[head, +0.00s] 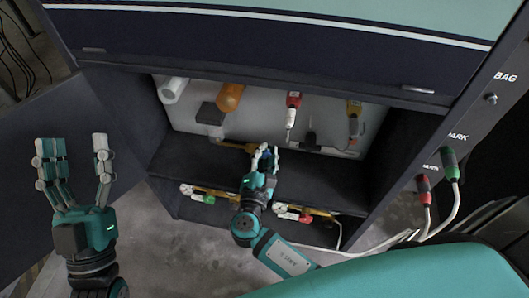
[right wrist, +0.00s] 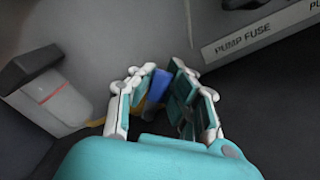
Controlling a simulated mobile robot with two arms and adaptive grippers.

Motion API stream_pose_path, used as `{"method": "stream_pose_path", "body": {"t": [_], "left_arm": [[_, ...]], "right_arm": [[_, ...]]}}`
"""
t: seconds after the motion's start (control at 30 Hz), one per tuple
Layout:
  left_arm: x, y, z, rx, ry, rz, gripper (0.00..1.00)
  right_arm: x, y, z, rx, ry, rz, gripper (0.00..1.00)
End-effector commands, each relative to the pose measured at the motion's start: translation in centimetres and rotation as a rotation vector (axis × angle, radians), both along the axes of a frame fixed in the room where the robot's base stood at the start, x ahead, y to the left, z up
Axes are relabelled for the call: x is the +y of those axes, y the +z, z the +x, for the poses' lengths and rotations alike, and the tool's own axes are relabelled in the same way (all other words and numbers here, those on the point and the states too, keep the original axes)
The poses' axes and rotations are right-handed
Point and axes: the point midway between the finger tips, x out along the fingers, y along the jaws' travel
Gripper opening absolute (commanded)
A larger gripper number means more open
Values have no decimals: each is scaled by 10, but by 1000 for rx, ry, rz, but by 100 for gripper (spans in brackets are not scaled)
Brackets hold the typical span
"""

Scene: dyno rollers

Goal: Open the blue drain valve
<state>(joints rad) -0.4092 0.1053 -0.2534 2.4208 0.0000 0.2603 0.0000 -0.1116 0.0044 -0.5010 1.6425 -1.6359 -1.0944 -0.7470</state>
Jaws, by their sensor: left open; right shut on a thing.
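The blue drain valve handle (right wrist: 158,85) shows between the fingers of my right gripper (right wrist: 155,74) in the right wrist view, with a yellow part beside it. The fingers are shut on it and hide much of it. In the head view my right gripper (head: 269,152) reaches into the open cabinet, at the end of a brass-coloured pipe (head: 231,145). The handle is mostly hidden there by the fingers. My left gripper (head: 76,148) is open, empty and raised at the left, outside the cabinet.
The cabinet's back panel holds an orange cylinder (head: 229,97), a red-handled part (head: 293,101) and a yellow one (head: 353,108). Green-handled (head: 209,199) and red-handled (head: 305,218) valves sit low in front. A "PUMP FUSE" label (right wrist: 243,42) is near my right gripper. An open door (head: 90,150) stands at left.

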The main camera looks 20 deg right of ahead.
Motion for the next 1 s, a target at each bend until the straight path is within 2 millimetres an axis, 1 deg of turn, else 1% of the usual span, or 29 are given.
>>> {"method": "stream_pose_path", "body": {"t": [0.37, 0.4, 0.6, 0.63, 0.87, 1.0], "left_arm": [[0, 1, -1, -9, 0, -2, 55], [0, 1, -1, -8, 0, -2, 55], [0, 1, -1, -8, 0, -2, 55], [0, 1, -1, -8, 0, -2, 55], [0, 1, -1, -6, -1, -2, 55], [0, 1, -1, -5, -1, -3, 55]], "right_arm": [[1, -2, -1, 2, 1, 5, 0], [1, -2, -1, 2, 1, 5, 13], [0, -1, -1, 0, 1, 4, 40], [0, -1, -1, 0, 1, 4, 41], [0, -1, -1, -1, 0, 4, 41], [5, -1, -8, 0, 0, 5, 41]]}}
